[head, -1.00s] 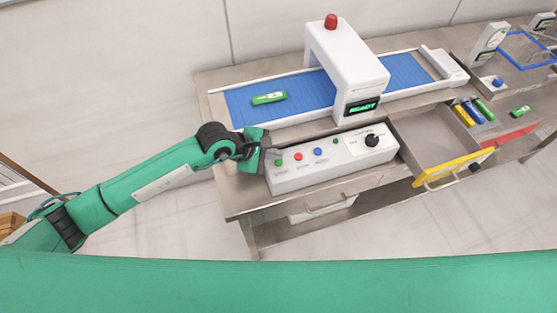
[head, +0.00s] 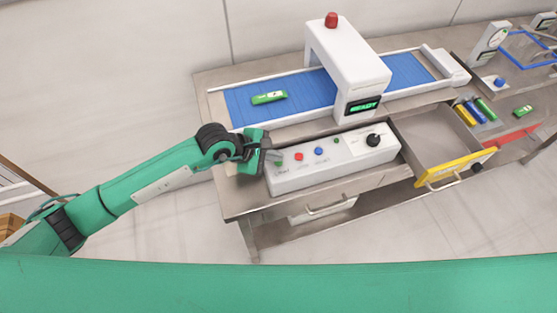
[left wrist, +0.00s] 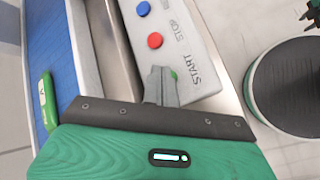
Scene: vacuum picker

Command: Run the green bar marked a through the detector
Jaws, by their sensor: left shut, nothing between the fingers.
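The green bar (head: 269,97) with a white label lies flat on the blue conveyor belt, left of the white detector arch (head: 345,62). The bar also shows in the left wrist view (left wrist: 49,101), at the left edge, its label reading A. The arch's display (head: 363,106) reads READY in green. My left gripper (head: 268,154) is shut and empty at the left end of the white control box (head: 335,160). In the left wrist view its fingertips (left wrist: 160,72) are over the green START button (left wrist: 174,75), partly hiding it. I cannot tell whether they touch it.
The control box also carries a red button (head: 299,156), a blue button (head: 318,152) and a black knob (head: 373,140). A yellow-fronted drawer (head: 452,168) stands open at the right. Several coloured bars lie beyond it, near a blue-framed tray (head: 530,48).

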